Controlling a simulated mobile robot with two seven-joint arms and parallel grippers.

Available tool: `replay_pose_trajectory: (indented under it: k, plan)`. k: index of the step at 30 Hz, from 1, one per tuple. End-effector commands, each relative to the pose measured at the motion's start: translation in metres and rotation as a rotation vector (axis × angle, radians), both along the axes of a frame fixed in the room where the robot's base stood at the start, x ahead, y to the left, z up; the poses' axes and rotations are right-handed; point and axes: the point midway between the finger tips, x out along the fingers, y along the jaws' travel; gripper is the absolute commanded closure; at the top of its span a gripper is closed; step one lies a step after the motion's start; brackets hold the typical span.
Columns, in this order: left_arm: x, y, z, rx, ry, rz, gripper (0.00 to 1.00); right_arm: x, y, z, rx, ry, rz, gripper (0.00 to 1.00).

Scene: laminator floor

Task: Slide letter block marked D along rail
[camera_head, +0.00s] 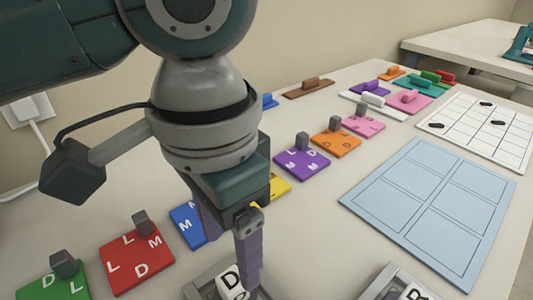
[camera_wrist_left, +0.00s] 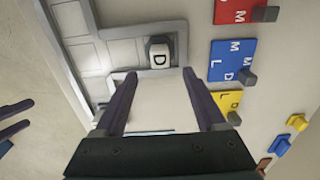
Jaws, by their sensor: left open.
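The white letter block marked D (camera_head: 230,281) sits in a grey-framed rail tray (camera_head: 198,287) at the bottom of the head view. It also shows in the left wrist view (camera_wrist_left: 158,53), just beyond my fingertips. My left gripper (camera_wrist_left: 160,73) is open, its two purple fingers apart with nothing between them. In the head view, one finger of my left gripper (camera_head: 228,250) overlaps the right side of the D block; I cannot tell whether it touches. Two dark prongs at the left edge of the wrist view may be my right gripper (camera_wrist_left: 16,119); their state is unclear.
A second tray (camera_head: 376,283) with another lettered block (camera_head: 415,292) is at the bottom right. Lettered tiles with grey knobs, including a red tile (camera_head: 122,282) and a purple tile (camera_head: 290,161), line the table. A pale blue board (camera_head: 425,195) lies right.

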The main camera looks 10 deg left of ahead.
Motion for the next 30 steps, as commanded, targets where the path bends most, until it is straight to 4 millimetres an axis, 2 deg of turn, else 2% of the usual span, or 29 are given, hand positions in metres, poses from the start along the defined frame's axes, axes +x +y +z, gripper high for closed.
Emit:
replay_pose_trajectory:
  k: [1,6,12,17,25,26,30]
  plan:
    - [-0.001,0.0,-0.013,0.001,0.003,0.0,0.28,0.0,0.0,-0.005,0.0,0.0,0.001,0.28]
    - [-0.001,0.0,-0.043,0.002,0.002,0.0,0.28,0.0,-0.001,-0.013,-0.002,0.0,0.003,0.28]
    - [-0.001,0.0,-0.068,0.001,0.002,-0.002,0.28,0.0,-0.001,-0.019,-0.005,0.0,0.004,0.28]
    - [-0.001,0.0,-0.075,0.001,0.0,-0.002,0.28,0.0,-0.001,-0.021,-0.005,0.0,0.004,0.28]
    - [0.0,0.0,-0.076,0.001,-0.001,-0.003,0.28,0.0,-0.001,-0.021,-0.004,0.001,0.004,0.28]
    - [0.0,0.0,-0.076,0.001,-0.001,-0.003,0.29,0.0,-0.001,-0.021,-0.004,0.001,0.004,0.28]
    - [0.0,0.0,-0.076,0.001,-0.001,-0.002,0.44,0.0,-0.001,-0.021,-0.004,0.001,0.004,0.28]
